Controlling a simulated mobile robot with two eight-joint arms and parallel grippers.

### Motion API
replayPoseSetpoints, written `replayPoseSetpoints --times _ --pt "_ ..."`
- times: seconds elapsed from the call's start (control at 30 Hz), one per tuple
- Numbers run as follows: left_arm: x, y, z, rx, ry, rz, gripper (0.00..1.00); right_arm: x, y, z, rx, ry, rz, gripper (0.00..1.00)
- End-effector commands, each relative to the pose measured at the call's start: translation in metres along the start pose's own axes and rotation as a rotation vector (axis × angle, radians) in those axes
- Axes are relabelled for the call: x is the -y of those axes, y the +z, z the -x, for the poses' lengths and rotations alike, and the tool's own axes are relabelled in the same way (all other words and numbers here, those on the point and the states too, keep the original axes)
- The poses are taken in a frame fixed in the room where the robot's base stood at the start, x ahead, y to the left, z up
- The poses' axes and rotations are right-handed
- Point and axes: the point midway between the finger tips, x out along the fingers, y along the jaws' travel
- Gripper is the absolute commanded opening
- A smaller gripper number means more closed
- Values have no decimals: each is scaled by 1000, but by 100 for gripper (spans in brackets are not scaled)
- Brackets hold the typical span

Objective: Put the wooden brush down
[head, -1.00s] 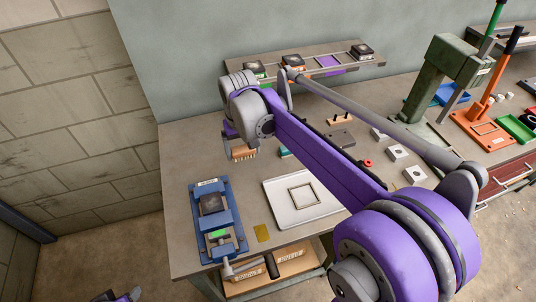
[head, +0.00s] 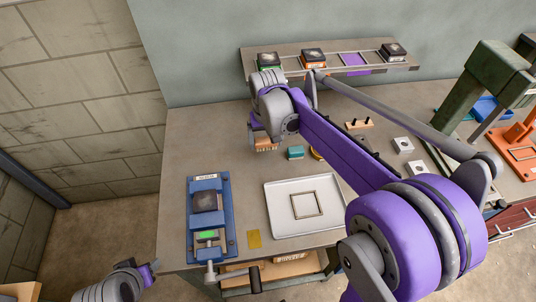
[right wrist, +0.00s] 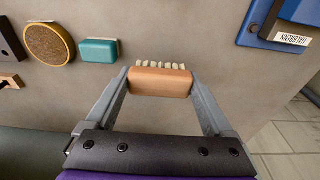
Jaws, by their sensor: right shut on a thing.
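My right gripper (right wrist: 160,84) is shut on the wooden brush (right wrist: 160,81), with one finger at each end of its block. The pale bristles face away from the palm. In the head view the brush (head: 266,145) shows below my right wrist, low over the left back part of the bench (head: 180,145), bristles downward. I cannot tell whether the bristles touch the bench top. My right gripper is mostly hidden there by its own wrist. Only the end of my left arm shows at the lower left, and its jaws cannot be made out.
A teal block (head: 295,153) and a round tan-faced pad (right wrist: 49,45) lie beside the brush. A blue fixture (head: 228,215), a white tray (head: 280,222) and a yellow plate (head: 254,239) lie nearer the front. A raised rack (head: 345,70) stands behind. Bare bench lies left of the brush.

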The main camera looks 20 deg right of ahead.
Motion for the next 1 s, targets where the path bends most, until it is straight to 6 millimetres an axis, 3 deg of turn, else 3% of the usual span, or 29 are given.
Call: replayPoseSetpoints --times 0.43,0.9,0.93,1.0 --pt "0 4 -3 3 0 0 50 0 7 -57 0 0 0 17" --pt "0 7 -6 7 0 0 50 0 9 -67 1 0 0 17" --pt "0 7 -5 6 0 0 50 0 9 -66 0 0 0 92" --pt "0 6 -5 6 0 0 50 0 9 -66 0 0 0 100"
